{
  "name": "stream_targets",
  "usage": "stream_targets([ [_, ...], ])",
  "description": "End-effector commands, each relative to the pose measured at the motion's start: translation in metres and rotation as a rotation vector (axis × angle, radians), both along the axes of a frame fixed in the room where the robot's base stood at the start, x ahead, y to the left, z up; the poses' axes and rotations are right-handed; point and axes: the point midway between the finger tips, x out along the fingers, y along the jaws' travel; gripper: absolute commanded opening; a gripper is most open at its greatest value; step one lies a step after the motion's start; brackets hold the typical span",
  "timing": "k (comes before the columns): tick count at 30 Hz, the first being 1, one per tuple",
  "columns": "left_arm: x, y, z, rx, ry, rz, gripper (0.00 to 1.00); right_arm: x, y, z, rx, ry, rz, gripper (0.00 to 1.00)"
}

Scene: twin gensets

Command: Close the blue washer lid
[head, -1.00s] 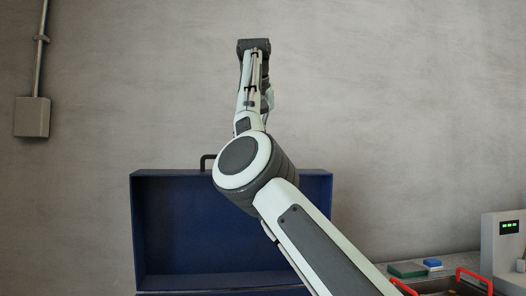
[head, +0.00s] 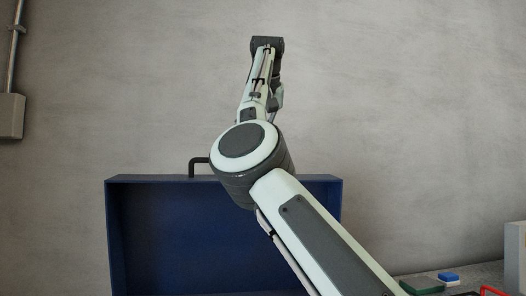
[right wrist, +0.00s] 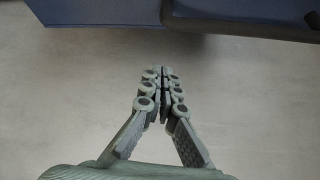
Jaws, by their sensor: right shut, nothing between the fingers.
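The blue washer lid (head: 160,235) stands raised in the head view, its hollow inner side facing me, with a dark handle (head: 197,163) on its top edge. My right arm crosses in front of it and hides its middle and right part. My right gripper (right wrist: 163,73) is shut and empty in the right wrist view. A blue panel (right wrist: 245,15) runs along the top of that view, beyond the fingertips and apart from them. In the head view I cannot make out the fingers at the arm's far end. My left gripper is not in view.
A grey wall stands behind the lid, with a grey box and pipe (head: 10,115) at left. At lower right are a blue block (head: 448,277), a green block (head: 422,287), a red handle (head: 492,291) and a grey unit (head: 516,250).

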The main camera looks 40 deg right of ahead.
Motion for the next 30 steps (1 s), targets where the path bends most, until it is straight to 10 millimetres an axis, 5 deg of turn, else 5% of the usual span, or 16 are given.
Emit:
stream_targets([
  [3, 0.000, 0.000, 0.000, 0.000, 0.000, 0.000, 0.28, 0.011, -0.007, -0.020, 0.001, 0.000, -0.001, 0.00],
  [13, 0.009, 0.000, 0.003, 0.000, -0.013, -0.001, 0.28, -0.013, 0.015, -0.027, 0.000, 0.000, -0.001, 0.00],
  [30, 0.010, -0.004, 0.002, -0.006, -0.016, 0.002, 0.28, -0.018, 0.018, -0.029, -0.002, -0.003, -0.001, 0.00],
])
